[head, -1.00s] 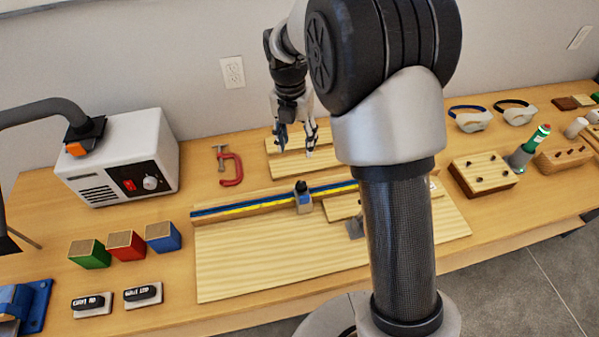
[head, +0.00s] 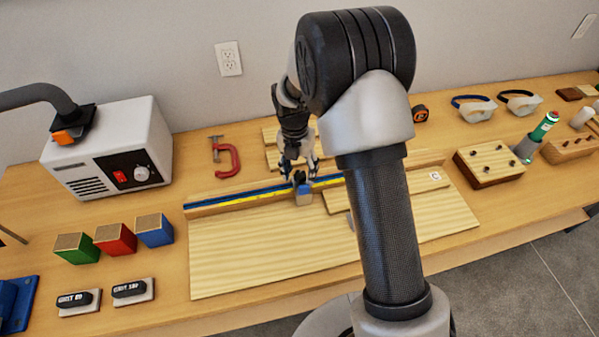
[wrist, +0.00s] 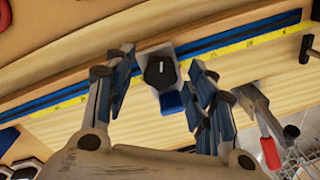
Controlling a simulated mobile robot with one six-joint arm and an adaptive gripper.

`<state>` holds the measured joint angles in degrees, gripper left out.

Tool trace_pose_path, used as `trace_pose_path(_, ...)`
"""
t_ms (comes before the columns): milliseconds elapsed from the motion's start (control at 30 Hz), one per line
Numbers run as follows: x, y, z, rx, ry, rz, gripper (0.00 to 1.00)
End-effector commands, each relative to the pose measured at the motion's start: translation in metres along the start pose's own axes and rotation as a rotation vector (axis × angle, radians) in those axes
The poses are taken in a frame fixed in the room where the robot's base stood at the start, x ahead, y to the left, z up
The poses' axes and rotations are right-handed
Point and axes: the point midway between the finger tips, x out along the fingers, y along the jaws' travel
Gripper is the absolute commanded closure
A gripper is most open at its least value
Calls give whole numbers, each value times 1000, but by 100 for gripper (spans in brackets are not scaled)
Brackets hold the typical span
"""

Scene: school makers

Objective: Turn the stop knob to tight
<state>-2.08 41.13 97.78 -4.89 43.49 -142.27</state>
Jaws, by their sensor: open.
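The stop knob (wrist: 160,71) is a black faceted knob with a white mark, on top of a grey stop block with a blue front part (wrist: 171,102). The stop block (head: 304,195) sits on the fence rail (head: 232,202), which carries a blue track and a yellow measuring tape. My gripper (head: 300,174) is right above the block in the head view and partly hides the knob. In the wrist view my gripper (wrist: 163,84) is open, with one finger on each side of the knob. No contact with the knob can be made out.
A pale wooden board (head: 250,252) lies in front of the rail. A red clamp (head: 228,160) lies behind it. A white box with a dial (head: 110,150) and coloured blocks (head: 115,238) stand at left. A drilled wooden block (head: 490,166) is at right.

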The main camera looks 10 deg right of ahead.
Motion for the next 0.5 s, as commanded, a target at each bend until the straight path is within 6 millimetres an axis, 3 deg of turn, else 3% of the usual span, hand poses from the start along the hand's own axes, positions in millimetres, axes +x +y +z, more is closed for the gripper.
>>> trace_pose_path(233,0,0,0,0,0,0,49)
trace_pose_path(500,0,0,0,0,0,0,67)
